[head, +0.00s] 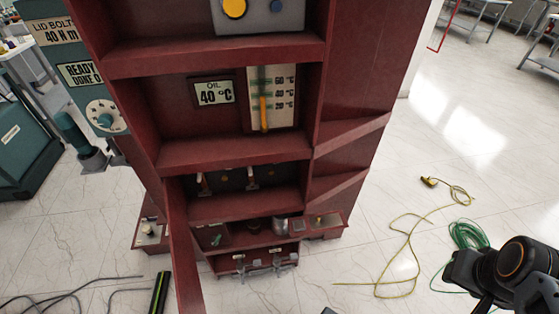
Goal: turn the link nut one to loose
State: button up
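A dark red cabinet (236,152) stands in the middle of the head view. Its lower open bay (228,180) holds two small upright metal fittings with orange-brown parts, one at left (204,184) and one at right (252,178). They are too small for me to tell which is link nut one, or whether any nut is loose. My gripper does not show. Only a black part of my arm with an orange ring is at the lower right, well apart from the cabinet.
A low shelf (262,238) holds small items, with metal fittings below it. A hinged red panel (184,250) stands at the cabinet's left front. A yellow cable (410,245) and green coil (468,236) lie on the right floor. Black cables (60,297) lie lower left.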

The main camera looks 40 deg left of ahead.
aim_at(256, 187)
jog(key=i, duration=1)
jog(key=u, duration=4.05)
